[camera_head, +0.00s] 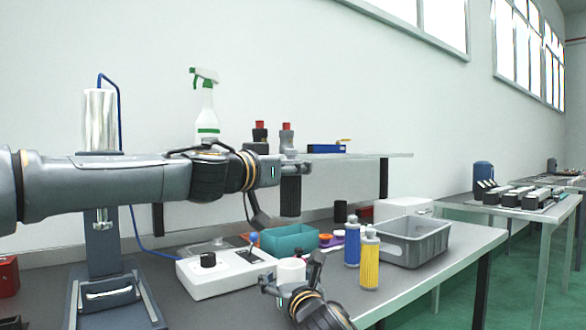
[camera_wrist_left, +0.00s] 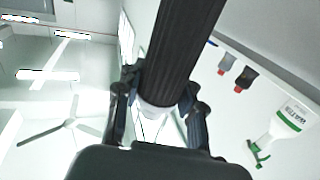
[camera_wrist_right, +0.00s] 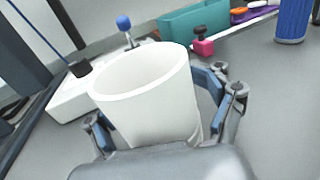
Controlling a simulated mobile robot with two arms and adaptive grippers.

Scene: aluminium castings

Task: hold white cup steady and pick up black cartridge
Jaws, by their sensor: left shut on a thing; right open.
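The black ribbed cartridge (camera_head: 290,197) hangs upright below my left gripper (camera_head: 294,168), well above the bench. In the left wrist view the cartridge (camera_wrist_left: 185,50) runs between the fingers of my left gripper (camera_wrist_left: 160,103), which is shut on it; a pale end shows there. The white cup (camera_head: 291,270) stands upright low in the head view, partly hidden by my right gripper (camera_head: 287,287). In the right wrist view the empty-looking cup (camera_wrist_right: 150,110) is between the open fingers of my right gripper (camera_wrist_right: 165,112); contact cannot be told.
A white control box (camera_head: 215,280) with a joystick stands left of the cup. A teal bin (camera_head: 290,241), blue bottle (camera_head: 352,244), yellow bottle (camera_head: 369,262) and grey crate (camera_head: 412,248) stand behind and right. A shelf (camera_head: 370,155) carries a spray bottle (camera_head: 207,115).

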